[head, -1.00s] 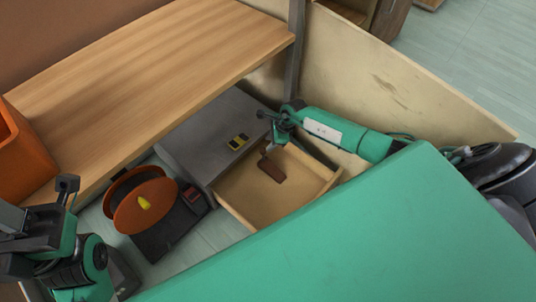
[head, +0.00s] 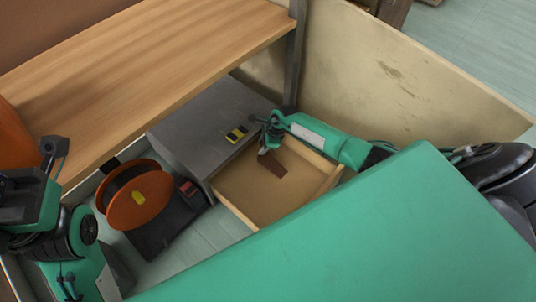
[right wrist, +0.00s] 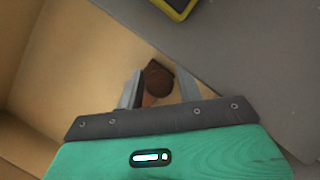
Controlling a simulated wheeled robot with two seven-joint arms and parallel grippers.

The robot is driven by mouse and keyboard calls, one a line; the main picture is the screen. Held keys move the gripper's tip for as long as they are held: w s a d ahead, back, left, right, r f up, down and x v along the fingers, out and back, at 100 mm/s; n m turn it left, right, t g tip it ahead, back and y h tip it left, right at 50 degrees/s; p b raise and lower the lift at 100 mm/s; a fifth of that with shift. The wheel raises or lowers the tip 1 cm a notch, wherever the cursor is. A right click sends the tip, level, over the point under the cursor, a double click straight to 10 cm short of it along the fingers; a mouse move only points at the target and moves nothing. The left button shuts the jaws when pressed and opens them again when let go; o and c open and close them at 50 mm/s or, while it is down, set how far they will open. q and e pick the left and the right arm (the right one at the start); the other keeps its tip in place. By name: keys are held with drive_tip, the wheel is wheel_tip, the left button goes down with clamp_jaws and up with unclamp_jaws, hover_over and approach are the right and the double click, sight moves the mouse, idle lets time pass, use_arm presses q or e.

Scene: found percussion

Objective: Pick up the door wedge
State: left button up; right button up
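The door wedge, a dark reddish-brown block (head: 272,164), is in the open wooden drawer (head: 262,200) below the grey cabinet. In the right wrist view the wedge (right wrist: 158,80) shows between the fingertips. My right gripper (head: 264,151) reaches down into the drawer at the wedge's upper end. Its two fingers (right wrist: 158,88) are spread apart, and I see no clear grip on the wedge. My left gripper (head: 50,160) is at the left edge, away from the drawer, and its fingers are not clear enough to judge.
A black-and-yellow item (head: 236,134) lies on the grey cabinet (head: 195,130). An orange reel (head: 137,202) stands left of the drawer. A wooden shelf board (head: 150,70) overhangs at the back left. A large green surface (head: 370,235) covers the front right.

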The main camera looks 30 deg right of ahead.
clamp_jaws()
drive_tip(key=shift+r, duration=0.1)
